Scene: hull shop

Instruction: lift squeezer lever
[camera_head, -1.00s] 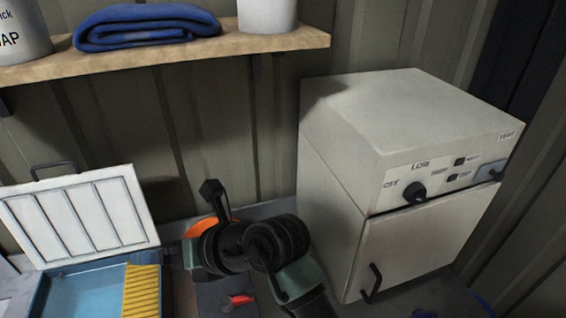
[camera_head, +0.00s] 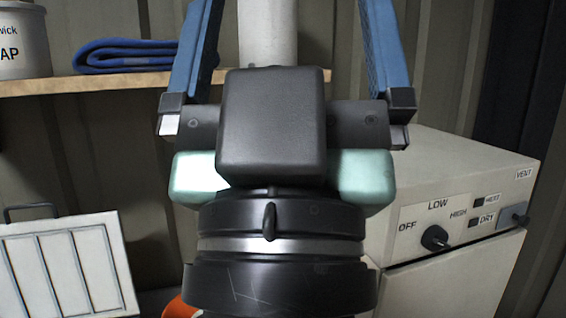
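My gripper (camera_head: 290,20) fills the middle of the view, pointing up, with its two blue fingers wide apart. The fingertips run up to the top edge of the picture. Nothing is seen held between the fingers; a white container on the shelf shows behind the gap. I cannot make out the squeezer lever. An orange rounded piece (camera_head: 180,308) shows at the bottom edge, mostly hidden behind my wrist; I cannot tell whether it belongs to the squeezer.
A wooden shelf (camera_head: 50,87) holds a labelled tub (camera_head: 22,45), a folded blue cloth (camera_head: 130,57) and the white container (camera_head: 268,45). A white cabinet (camera_head: 450,285) with a knob (camera_head: 435,238) stands right. A white ribbed lid (camera_head: 65,270) stands at lower left.

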